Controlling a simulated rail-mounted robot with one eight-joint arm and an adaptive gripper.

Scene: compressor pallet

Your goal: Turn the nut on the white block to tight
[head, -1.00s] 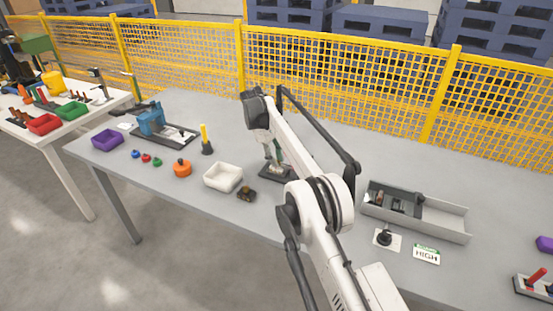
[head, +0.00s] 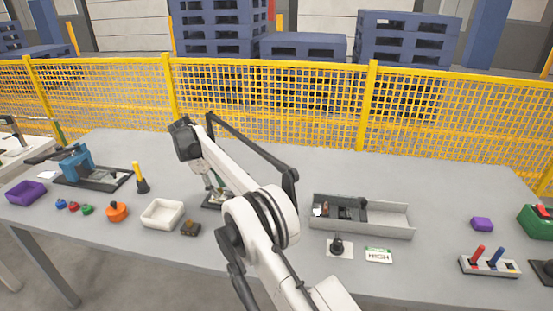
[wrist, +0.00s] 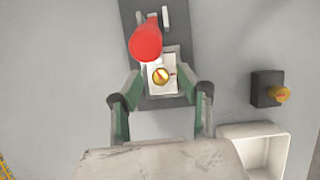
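In the wrist view, a brass nut (wrist: 162,76) with a slot-like dark line sits on the white block (wrist: 154,90). A small red mark lies just right of the nut. The block is on a dark base plate (wrist: 184,45), and a red rounded handle (wrist: 146,42) rises beside it. My gripper (wrist: 161,84) is open, its two green-sided fingers spread left and right of the block, with nothing between them visibly gripped. In the head view my arm partly hides the dark base (head: 211,205) and my gripper (head: 214,188); the nut is not discernible there.
A dark block with a brass knob (wrist: 278,94) and a white tray (wrist: 281,131) are to the right in the wrist view. In the head view a grey tray (head: 385,222), a black knob on a white plate (head: 339,246) and a HIGH card (head: 379,256) stand right of the arm.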

